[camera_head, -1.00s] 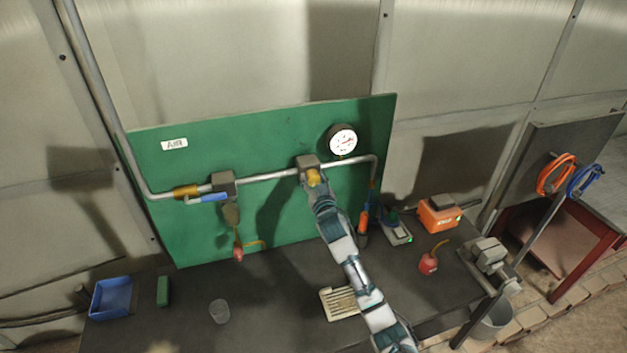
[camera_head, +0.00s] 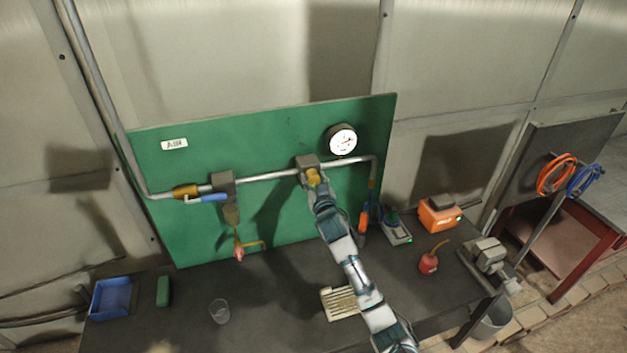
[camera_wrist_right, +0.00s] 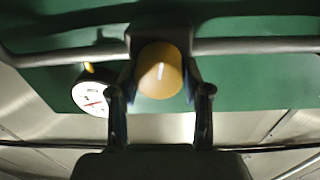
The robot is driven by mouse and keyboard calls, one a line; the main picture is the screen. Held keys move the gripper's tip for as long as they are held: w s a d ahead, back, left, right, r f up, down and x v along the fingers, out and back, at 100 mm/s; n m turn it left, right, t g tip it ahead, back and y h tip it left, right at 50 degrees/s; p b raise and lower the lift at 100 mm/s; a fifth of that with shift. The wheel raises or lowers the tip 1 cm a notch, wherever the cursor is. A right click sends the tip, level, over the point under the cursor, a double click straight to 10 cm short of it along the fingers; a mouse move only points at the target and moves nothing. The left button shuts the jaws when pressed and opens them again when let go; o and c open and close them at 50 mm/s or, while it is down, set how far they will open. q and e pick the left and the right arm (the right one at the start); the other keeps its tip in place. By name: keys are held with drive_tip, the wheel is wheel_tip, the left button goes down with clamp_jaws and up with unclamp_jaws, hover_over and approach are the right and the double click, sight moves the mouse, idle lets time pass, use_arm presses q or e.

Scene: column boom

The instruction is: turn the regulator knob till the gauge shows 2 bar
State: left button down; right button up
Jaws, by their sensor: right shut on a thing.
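The yellow regulator knob (camera_head: 313,178) sits below the grey regulator block (camera_head: 307,162) on the pipe. My right gripper (camera_head: 316,184) is at the knob, its fingers closed on it. In the right wrist view the knob (camera_wrist_right: 160,72) lies between the two fingers of the right gripper (camera_wrist_right: 160,95), with a pale mark on its face. The round white gauge (camera_head: 342,140) is on the green board, up and right of the knob. It also shows in the right wrist view (camera_wrist_right: 90,96), upside down. Its reading is too small to tell. My left gripper is not in view.
A blue-handled valve (camera_head: 210,197) is left on the pipe. The bench (camera_head: 262,300) below carries a blue tray (camera_head: 112,297), a clear cup (camera_head: 219,311), a slatted cream block (camera_head: 340,303), a red oil can (camera_head: 428,262), an orange box (camera_head: 440,213) and a vise (camera_head: 487,255).

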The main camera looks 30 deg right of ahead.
drive_tip(key=shift+f, duration=0.15)
drive_tip(key=o, duration=1)
drive_tip(key=shift+c, duration=0.2)
drive_tip(key=shift+o, duration=1.1)
drive_tip(key=shift+w, duration=0.25)
drive_tip(key=v, duration=1.2)
drive_tip(key=shift+f, duration=0.1)
